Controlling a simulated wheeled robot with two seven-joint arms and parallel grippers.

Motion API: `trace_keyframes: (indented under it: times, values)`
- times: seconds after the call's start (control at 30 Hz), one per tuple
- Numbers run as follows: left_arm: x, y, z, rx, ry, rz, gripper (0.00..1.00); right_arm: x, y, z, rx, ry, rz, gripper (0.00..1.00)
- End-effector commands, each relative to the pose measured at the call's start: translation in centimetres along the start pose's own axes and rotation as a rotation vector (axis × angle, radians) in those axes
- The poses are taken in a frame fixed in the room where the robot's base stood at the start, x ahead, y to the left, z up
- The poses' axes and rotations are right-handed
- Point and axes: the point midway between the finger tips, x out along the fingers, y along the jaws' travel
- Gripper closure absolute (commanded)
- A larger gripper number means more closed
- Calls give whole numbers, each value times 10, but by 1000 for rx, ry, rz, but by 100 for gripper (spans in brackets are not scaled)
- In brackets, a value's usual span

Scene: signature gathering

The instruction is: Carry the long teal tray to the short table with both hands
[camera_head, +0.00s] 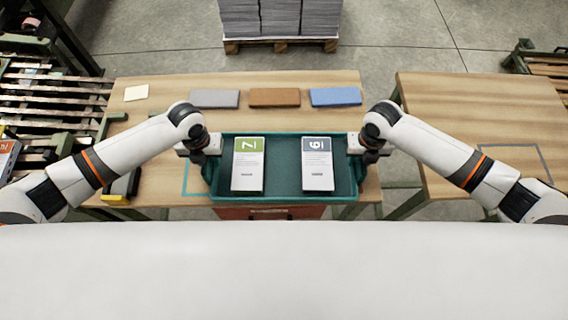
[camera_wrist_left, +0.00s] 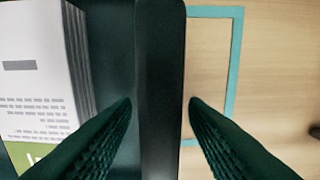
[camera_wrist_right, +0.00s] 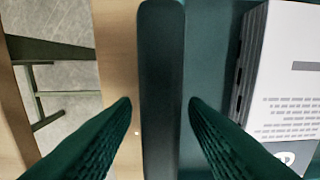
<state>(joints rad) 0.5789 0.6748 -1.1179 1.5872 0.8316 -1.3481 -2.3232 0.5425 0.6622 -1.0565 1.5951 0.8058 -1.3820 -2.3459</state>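The long teal tray (camera_head: 280,199) is at the front edge of the left-hand wooden table, level, and carries a green-headed paper stack (camera_head: 248,165) and a blue-grey-headed one (camera_head: 317,165). My left gripper (camera_head: 206,146) has its fingers on both sides of the tray's left end wall, seen as a dark bar (camera_wrist_left: 160,90) in the left wrist view. My right gripper (camera_head: 362,146) is likewise on the right end wall, a dark bar (camera_wrist_right: 161,90) in the right wrist view. The short table (camera_head: 480,110) stands to the right.
A grey outline (camera_head: 545,165) marks the right table; a gap separates the tables. Grey, brown and blue slabs (camera_head: 274,97) lie behind the tray. A teal outline (camera_head: 186,180) shows at its left, near a yellow-and-black object (camera_head: 120,188). A pallet stack (camera_head: 280,20) stands behind.

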Motion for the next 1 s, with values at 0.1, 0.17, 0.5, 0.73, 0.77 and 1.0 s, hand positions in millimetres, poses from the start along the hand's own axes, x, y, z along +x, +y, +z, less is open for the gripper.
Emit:
trace_keyframes:
  times: [0.1,0.17,0.5,0.73,0.77,1.0]
  values:
    - [0,0,0,0,0,0,60,0,0,0,0,0,0,60]
    - [0,0,0,0,0,0,60,0,0,0,0,0,0,60]
    - [0,0,0,0,0,0,100,0,0,0,0,0,0,100]
    - [0,0,0,-1,0,0,100,0,0,0,0,0,0,100]
    - [0,0,0,-1,0,0,100,0,0,0,0,0,0,100]
    - [-6,0,-1,-1,2,1,100,-6,0,-1,1,2,-1,100]
